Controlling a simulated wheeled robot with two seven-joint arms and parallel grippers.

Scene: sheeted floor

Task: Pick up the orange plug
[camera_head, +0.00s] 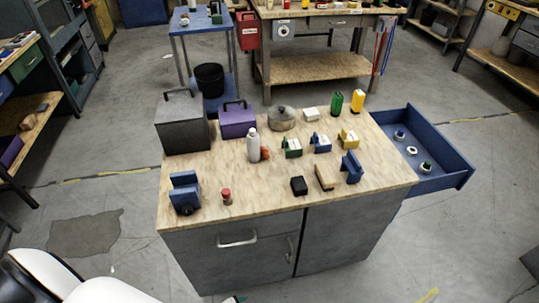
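A small orange object (265,154), which looks like the orange plug, sits on the wooden top of the workbench (215,223). It is just right of a white bottle (253,146), which hides part of its left side. Its exact shape is too small to tell. White parts of my own body show at the lower left. Neither of my grippers can be made out in the view.
Grey (181,125) and purple (237,121) boxes stand behind the bottle. Green (291,148), blue (321,144) and yellow (348,139) blocks sit to the right. A red-topped piece (227,196) stands in front. An open blue drawer (440,179) juts out right.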

